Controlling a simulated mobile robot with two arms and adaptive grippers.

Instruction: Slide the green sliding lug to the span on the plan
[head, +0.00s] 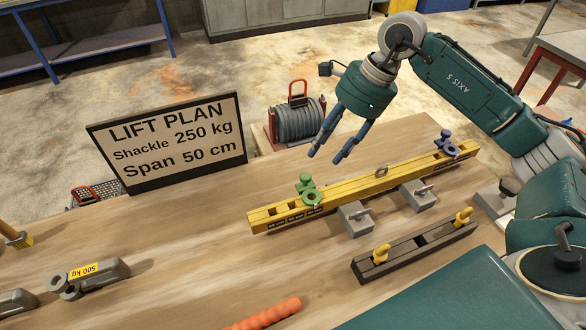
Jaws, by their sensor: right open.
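The green sliding lug (307,187) sits on the yellow spreader beam (360,188), toward its left end. Small dark marks run along the beam's front face near the lug; they are too small to read. A blue lug (446,144) sits near the beam's right end. The lift plan sign (170,142) reads "Shackle 250 kg" and "Span 50 cm". My right gripper (327,157) is open and empty, fingers pointing down, above and behind the beam, a little right of the green lug and apart from it. My left gripper is not in view.
A dark bar with yellow lugs (415,251) lies in front. A grey shackle tagged 500 kg (88,276) lies at left. An orange rod (264,314) lies at the front. A cable drum (299,121) stands behind the table.

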